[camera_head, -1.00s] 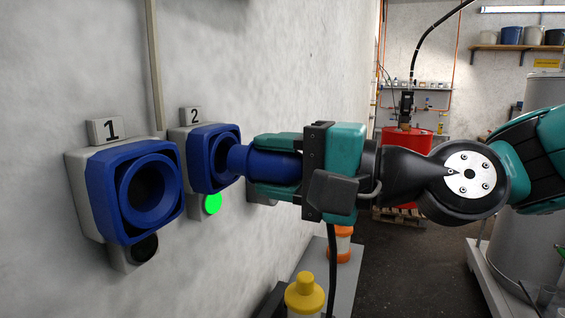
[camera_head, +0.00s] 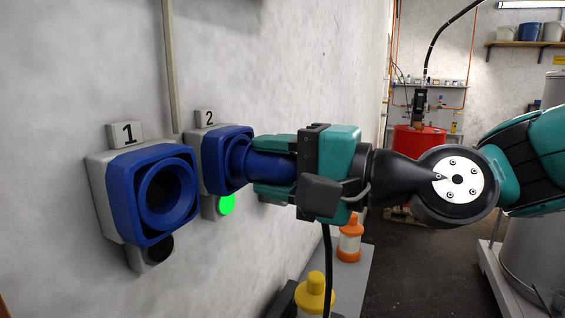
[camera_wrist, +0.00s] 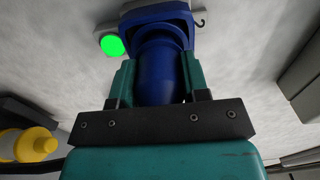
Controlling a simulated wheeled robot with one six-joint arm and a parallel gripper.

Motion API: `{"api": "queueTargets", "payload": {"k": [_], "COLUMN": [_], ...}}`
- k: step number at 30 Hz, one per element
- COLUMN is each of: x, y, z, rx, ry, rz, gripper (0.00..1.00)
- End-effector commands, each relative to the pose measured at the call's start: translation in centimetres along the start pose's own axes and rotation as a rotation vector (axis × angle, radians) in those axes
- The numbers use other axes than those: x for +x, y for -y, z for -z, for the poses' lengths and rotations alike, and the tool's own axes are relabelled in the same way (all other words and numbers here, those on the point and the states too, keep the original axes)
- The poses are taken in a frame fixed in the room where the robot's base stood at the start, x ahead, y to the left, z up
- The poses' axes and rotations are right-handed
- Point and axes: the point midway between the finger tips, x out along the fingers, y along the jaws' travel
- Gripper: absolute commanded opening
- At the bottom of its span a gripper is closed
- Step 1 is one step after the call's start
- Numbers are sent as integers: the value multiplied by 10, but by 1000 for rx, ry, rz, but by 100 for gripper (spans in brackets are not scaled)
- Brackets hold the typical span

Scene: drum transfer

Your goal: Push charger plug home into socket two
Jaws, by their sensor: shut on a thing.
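The blue charger plug (camera_head: 268,165) is held level between the teal fingers of my gripper (camera_head: 275,168). Its front end is inside the mouth of socket two (camera_head: 217,160), a blue housing on a grey wall box under a "2" plate. How deep it sits is hidden by the rim. In the wrist view the plug (camera_wrist: 160,72) runs straight up into the blue socket (camera_wrist: 155,12), with one finger of my gripper (camera_wrist: 158,80) on each side. A green lamp (camera_head: 227,204) is lit below socket two.
Socket one (camera_head: 150,195) is empty at the left, with a dark lamp (camera_head: 158,248) below it. A yellow-capped thing (camera_head: 315,293) and an orange-and-white one (camera_head: 349,240) stand on a grey ledge below my gripper. A red drum (camera_head: 418,142) stands farther back.

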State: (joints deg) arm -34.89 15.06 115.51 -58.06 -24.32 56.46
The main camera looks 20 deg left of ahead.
Motion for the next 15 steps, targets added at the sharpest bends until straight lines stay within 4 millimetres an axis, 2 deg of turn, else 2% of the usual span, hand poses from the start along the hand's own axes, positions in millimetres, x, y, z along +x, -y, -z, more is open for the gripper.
{"api": "queueTargets", "payload": {"k": [15], "x": [10], "y": [0], "z": [0], "rx": [0], "ry": [-1], "rz": [1], "gripper": [4]}}
